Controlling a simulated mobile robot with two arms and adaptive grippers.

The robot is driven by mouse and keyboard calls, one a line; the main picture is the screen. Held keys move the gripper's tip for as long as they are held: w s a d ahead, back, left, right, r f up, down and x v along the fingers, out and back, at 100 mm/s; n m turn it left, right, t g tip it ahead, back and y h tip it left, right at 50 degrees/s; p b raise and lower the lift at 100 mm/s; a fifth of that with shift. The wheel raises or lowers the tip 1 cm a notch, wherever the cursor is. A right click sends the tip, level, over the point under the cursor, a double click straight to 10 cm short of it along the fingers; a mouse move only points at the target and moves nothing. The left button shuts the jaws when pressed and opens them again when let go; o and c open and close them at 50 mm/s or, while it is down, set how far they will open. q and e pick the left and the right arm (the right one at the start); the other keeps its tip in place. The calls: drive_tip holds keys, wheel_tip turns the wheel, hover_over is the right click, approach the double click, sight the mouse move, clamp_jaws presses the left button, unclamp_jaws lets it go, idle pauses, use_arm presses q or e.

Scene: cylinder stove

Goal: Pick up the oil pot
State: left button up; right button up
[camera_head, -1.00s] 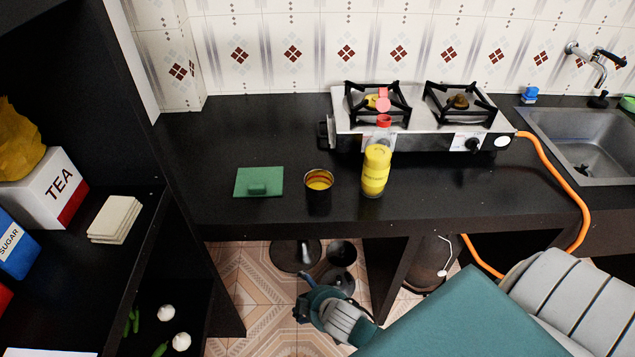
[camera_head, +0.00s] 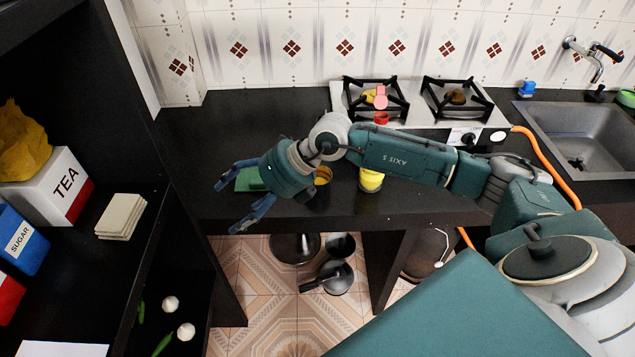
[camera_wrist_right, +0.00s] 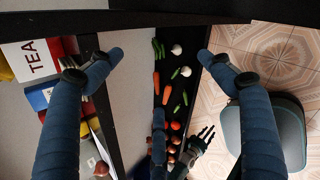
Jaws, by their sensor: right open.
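Two things on the counter could be the oil pot, and I cannot tell which it is. One is a small dark pot with yellow contents (camera_head: 323,176), mostly hidden behind my right wrist. A dark fingered shape low in that view may be my left gripper (camera_wrist_right: 203,140).
A green board (camera_head: 250,180) lies beside my right gripper. The stove (camera_head: 420,125) stands behind my forearm, with the sink (camera_head: 590,140) to the right. A dark shelf with a tea box (camera_head: 62,190) and a stack of pale slabs (camera_head: 121,216) bounds the left.

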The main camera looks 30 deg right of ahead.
drive_tip(key=w+d+f+h, duration=0.1)
drive_tip(key=d+h, duration=0.3)
drive_tip(key=d, duration=0.6)
drive_tip(key=m+h+p, duration=0.1)
drive_tip(key=h+p, duration=0.1)
drive_tip(key=h, duration=0.2)
approach(319, 175)
drive_tip(key=a+f, duration=0.1)
drive_tip(key=a, duration=0.1)
drive_tip(key=shift+s+a+f, duration=0.15)
drive_tip(key=shift+s+a, duration=0.1)
drive_tip(key=shift+s, duration=0.05)
drive_tip(key=shift+w+f, duration=0.2)
drive_tip(key=shift+f, duration=0.25)
drive_tip(key=x, duration=0.1)
drive_tip(key=p+x, duration=0.1)
drive_tip(key=x, duration=0.1)
drive_tip(key=shift+w+d+f+p, duration=0.1)
drive_tip(key=shift+d+f+p, duration=0.15)
drive_tip(key=shift+p, duration=0.05)
drive_tip(key=shift+w+f, duration=0.15)
drive_tip(key=shift+f, duration=0.3)
drive_tip(key=c, duration=1.3)
